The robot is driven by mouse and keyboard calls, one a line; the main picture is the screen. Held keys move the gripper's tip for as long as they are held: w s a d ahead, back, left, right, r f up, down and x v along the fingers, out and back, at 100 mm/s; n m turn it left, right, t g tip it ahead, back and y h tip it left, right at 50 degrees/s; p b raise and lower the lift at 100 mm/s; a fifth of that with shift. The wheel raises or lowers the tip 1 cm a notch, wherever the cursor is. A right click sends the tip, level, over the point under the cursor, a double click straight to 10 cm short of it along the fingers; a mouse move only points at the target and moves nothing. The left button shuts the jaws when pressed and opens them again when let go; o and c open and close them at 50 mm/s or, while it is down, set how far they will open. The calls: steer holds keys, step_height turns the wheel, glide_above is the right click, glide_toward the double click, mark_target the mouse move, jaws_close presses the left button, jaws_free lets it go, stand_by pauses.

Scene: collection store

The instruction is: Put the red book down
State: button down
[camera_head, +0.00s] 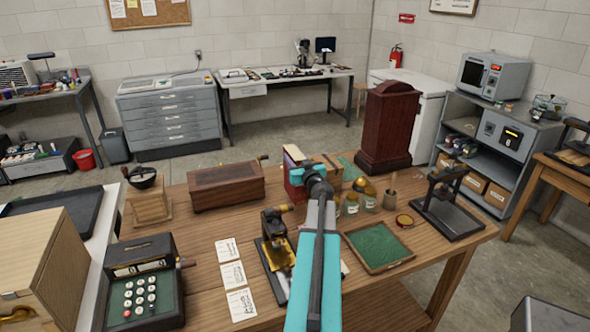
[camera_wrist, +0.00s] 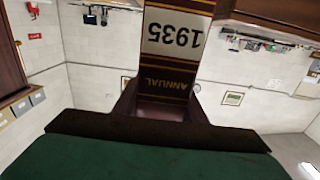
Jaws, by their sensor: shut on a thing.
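The red book (camera_head: 294,178) stands roughly upright at the far end of my teal arm, over the back middle of the wooden table (camera_head: 225,225). Its pale label faces partly forward. My gripper (camera_head: 309,178) is shut on it and hides part of its right side. In the wrist view the book's spine (camera_wrist: 178,10) fills the top middle, dark with gold bands, and reads "1935" and "ANNUAL" upside down. I cannot tell whether its lower edge touches the table.
A long wooden box (camera_head: 226,187) stands left of the book, and a tall dark red case (camera_head: 388,125) at the back right. Glass jars (camera_head: 351,203), a green-lined tray (camera_head: 379,247) and a black press (camera_head: 275,237) crowd nearby. Some bare tabletop lies between the long box and press.

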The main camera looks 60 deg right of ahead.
steer(key=shift+f, duration=2.15)
steer(key=c, duration=1.1)
jaws_free()
steer(key=shift+f, duration=0.15)
steer(key=shift+b+v, duration=1.1)
steer(key=shift+v, duration=5)
steer(key=shift+o, duration=0.3)
